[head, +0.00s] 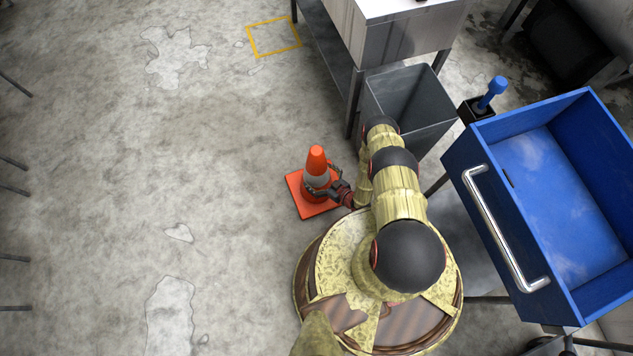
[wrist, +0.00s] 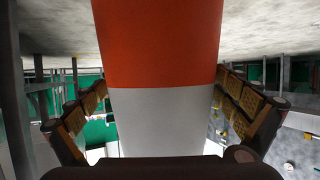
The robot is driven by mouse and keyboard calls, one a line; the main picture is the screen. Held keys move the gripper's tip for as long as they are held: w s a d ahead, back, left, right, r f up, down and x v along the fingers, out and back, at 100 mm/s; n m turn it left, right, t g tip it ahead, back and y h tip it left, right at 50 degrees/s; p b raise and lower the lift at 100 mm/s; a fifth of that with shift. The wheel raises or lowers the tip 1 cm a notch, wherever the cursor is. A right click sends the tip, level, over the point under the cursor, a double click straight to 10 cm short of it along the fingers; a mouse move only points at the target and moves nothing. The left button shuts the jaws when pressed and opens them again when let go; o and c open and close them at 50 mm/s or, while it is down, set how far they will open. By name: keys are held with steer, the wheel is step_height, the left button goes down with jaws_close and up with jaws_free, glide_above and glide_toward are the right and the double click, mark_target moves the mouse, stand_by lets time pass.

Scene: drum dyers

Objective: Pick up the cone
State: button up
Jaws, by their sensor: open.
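The orange cone (head: 316,161) with a grey-white band and a square orange base stands upright on the concrete floor in the head view. My gripper (head: 321,180) is at the cone's band, with a finger on either side of it. In the wrist view the cone (wrist: 158,45) fills the middle, orange above and white below, between the two open fingers of my gripper (wrist: 158,105). Whether the fingers touch the cone cannot be told. The cone's base is out of the wrist view.
A grey open bin (head: 410,95) stands just behind my arm, beside a metal table (head: 400,30). A blue cart (head: 545,190) with a metal handle is on the right. A yellow square (head: 273,37) is marked on the floor at the back. The floor to the left is mostly clear.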

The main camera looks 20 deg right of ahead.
steer(key=shift+w+a+f, duration=0.1)
steer(key=shift+w+a, duration=0.05)
steer(key=shift+w, duration=0.15)
steer(key=shift+c, duration=0.7)
steer(key=shift+w, duration=0.15)
steer(key=c, duration=1.6)
